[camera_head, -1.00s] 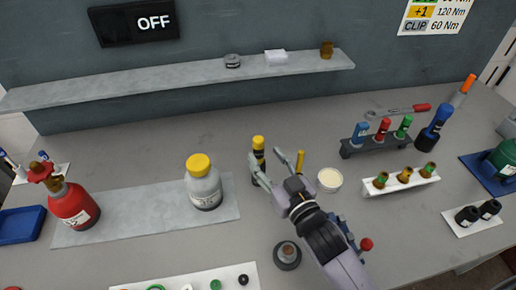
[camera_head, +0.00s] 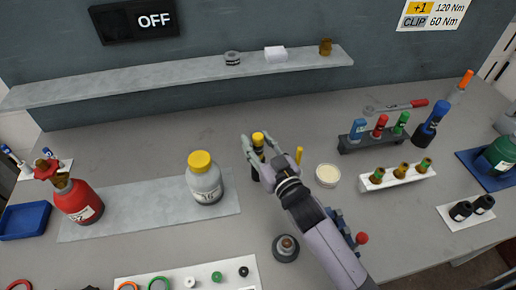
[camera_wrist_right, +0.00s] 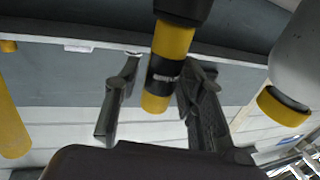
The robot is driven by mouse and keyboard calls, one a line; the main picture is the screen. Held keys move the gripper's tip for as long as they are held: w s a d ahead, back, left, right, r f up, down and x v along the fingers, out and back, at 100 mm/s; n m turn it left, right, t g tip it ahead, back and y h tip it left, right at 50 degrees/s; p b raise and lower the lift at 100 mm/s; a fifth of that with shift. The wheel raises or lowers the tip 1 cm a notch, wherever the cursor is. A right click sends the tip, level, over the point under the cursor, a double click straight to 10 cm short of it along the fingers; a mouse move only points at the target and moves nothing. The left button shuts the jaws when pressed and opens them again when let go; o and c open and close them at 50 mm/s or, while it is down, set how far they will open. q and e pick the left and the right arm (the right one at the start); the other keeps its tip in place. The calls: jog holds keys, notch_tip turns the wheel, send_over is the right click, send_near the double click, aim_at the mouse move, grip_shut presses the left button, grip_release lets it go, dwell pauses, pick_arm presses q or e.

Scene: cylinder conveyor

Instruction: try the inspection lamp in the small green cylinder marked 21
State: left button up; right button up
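A black and yellow upright tool (camera_head: 258,139), which looks like the inspection lamp, stands at mid-table. My right gripper (camera_head: 262,150) is around it, with one finger on each side. In the right wrist view the lamp's yellow body with a black band (camera_wrist_right: 164,70) stands between the spread fingers of my right gripper (camera_wrist_right: 158,82). A gap shows at the left finger; the right finger is very close, and I cannot tell if it touches. My left gripper is out of view.
A yellow-capped grey bottle (camera_head: 205,180) stands to the left. A dark rack (camera_head: 378,138) and a white rack (camera_head: 400,178) stand to the right. The display (camera_head: 134,22) reads OFF.

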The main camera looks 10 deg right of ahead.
grip_shut()
jog(key=shift+r, duration=0.1)
dwell(0.4)
